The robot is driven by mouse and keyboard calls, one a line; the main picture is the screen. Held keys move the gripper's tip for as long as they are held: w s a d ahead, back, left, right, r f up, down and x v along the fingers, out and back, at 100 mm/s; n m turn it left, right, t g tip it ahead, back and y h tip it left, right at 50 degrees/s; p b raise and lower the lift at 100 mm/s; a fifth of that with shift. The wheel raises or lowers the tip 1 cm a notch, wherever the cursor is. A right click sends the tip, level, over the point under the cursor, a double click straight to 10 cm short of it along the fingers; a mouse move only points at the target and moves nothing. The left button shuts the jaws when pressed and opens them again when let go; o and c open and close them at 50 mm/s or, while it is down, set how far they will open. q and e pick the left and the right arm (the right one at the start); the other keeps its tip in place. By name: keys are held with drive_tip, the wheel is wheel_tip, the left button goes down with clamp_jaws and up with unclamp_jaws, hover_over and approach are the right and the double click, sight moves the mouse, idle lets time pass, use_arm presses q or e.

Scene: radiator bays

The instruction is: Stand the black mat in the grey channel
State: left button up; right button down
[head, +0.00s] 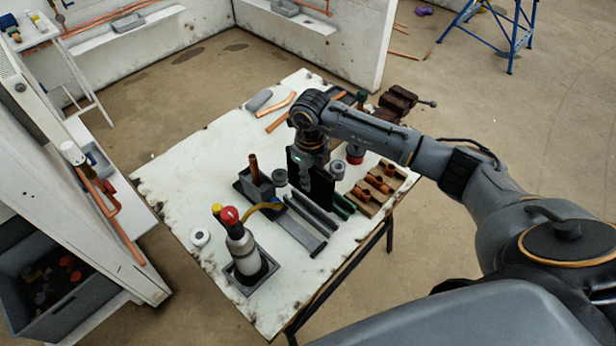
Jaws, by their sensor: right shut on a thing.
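The black mat (318,188) is a thin dark sheet, held upright above the middle of the white table. My right gripper (311,160) points down and is shut on its upper edge. The grey channel (303,235) is a long, narrow piece lying on the table, just in front of the mat and to its left. The mat hides part of what lies behind it, and I cannot tell whether its lower edge touches anything. My left gripper is not in view.
The table (185,170) is clear at its left. A torch bottle (243,250) stands in a tray at the front. Copper pipes on a wooden rack (377,183) lie right of the mat. A grey crate (65,318) is at lower left.

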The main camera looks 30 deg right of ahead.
sight(311, 199)
drive_tip(key=shift+w, duration=0.2)
drive_tip(key=shift+s, duration=0.25)
drive_tip(key=shift+s+f+b, duration=0.25)
drive_tip(key=shift+s+b, duration=0.2)
drive_tip(key=shift+s, duration=0.15)
drive_tip(key=shift+w+f+b, duration=0.15)
drive_tip(key=shift+f+b, duration=0.35)
drive_tip(key=shift+f, duration=0.35)
drive_tip(key=shift+w+f+b, duration=0.2)
drive_tip(key=shift+f+b, duration=0.3)
drive_tip(key=shift+f, duration=0.4)
drive_tip(key=shift+s, duration=0.1)
drive_tip(key=shift+f+b, duration=0.4)
drive_tip(key=shift+b, duration=0.05)
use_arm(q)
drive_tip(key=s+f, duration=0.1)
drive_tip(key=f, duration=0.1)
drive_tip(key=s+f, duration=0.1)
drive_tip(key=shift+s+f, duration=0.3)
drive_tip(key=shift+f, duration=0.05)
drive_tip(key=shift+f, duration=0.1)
